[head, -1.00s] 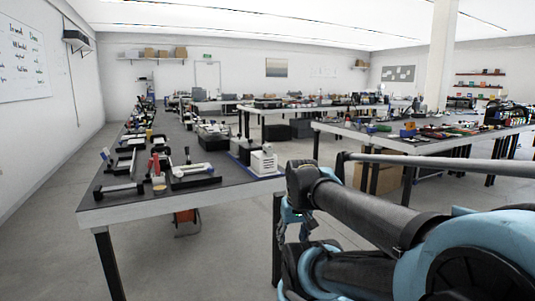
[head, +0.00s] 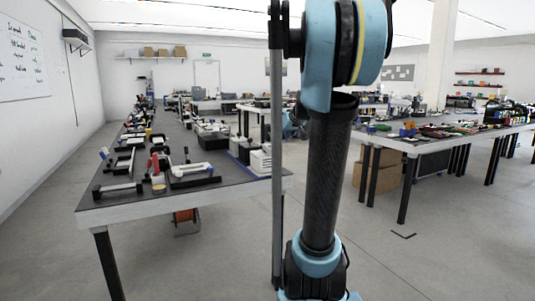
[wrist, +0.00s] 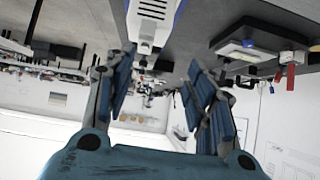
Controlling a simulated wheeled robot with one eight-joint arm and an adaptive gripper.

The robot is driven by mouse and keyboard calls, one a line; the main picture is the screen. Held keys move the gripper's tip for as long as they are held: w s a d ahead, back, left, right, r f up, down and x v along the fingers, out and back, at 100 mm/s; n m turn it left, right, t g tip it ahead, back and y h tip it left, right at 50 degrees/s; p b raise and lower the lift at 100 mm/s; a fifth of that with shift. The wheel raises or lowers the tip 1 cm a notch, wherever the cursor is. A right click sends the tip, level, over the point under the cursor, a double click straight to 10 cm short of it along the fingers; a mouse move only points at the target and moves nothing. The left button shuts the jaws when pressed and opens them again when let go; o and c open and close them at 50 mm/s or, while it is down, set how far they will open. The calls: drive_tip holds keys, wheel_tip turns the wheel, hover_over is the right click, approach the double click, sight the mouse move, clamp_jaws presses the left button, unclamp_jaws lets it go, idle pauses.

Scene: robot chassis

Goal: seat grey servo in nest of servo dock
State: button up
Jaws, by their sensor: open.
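My gripper (wrist: 163,88) shows in the wrist view, which is upside down. Its blue-padded fingers are spread wide with nothing held between them. A white slotted block (wrist: 152,18) with a blue edge beside it is at the top of that view, beyond the fingers. In the head view a white slotted block (head: 261,160) stands at the near right corner of the left bench, partly hidden by my arm. I cannot tell the grey servo or the servo dock with its nest for certain in either view. The gripper is out of the head view.
A black tray (wrist: 260,50) shows at right in the wrist view. Another bench (head: 440,143) stands at right. The floor between the benches is open.

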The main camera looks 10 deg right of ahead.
drive_tip(key=w+d+r, duration=0.1)
drive_tip(key=w, duration=0.2)
approach(268, 145)
drive_tip(key=w+f, duration=0.2)
drive_tip(key=shift+t, duration=0.3)
drive_tip(key=shift+s+a+x, duration=0.1)
drive_tip(key=shift+a+x, duration=0.05)
drive_tip(key=shift+x, duration=0.85)
drive_tip(key=shift+s+a+x, duration=0.1)
drive_tip(key=shift+a+x, duration=0.05)
drive_tip(key=shift+x, duration=0.9)
drive_tip(key=shift+a+x, duration=0.15)
drive_tip(key=shift+x, duration=0.85)
drive_tip(key=shift+f, duration=0.1)
drive_tip(key=shift+s, duration=0.1)
clamp_jaws()
